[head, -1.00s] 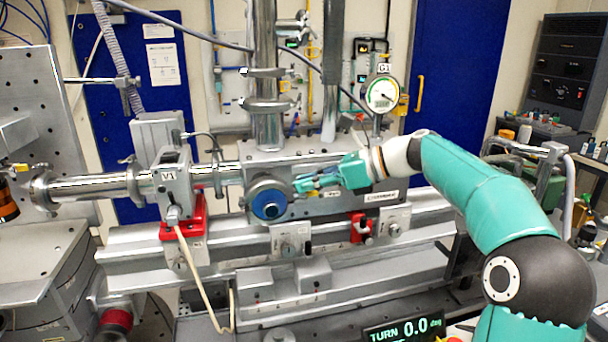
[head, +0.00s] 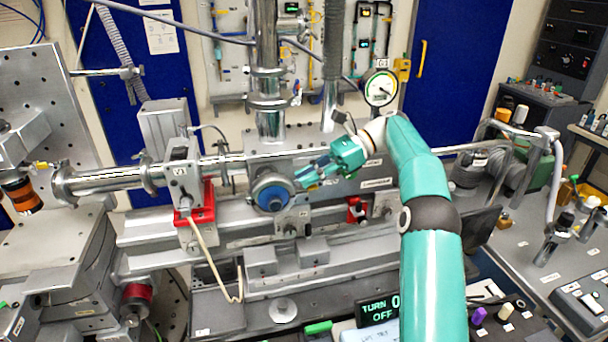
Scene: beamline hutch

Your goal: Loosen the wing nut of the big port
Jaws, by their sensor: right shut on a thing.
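The big port (head: 272,192) is a round grey flange with a blue centre on the front of the steel chamber (head: 348,187). My right gripper (head: 302,178) reaches in from the right, with its teal fingers at the port's right rim. It is shut on the wing nut there; the fingers hide the nut, so its angle cannot be told. My left gripper is not in view.
A steel beam pipe (head: 105,182) with valve V1 (head: 182,173) runs left of the chamber. A round gauge (head: 379,88) stands above it. A cluttered bench (head: 560,262) is at right.

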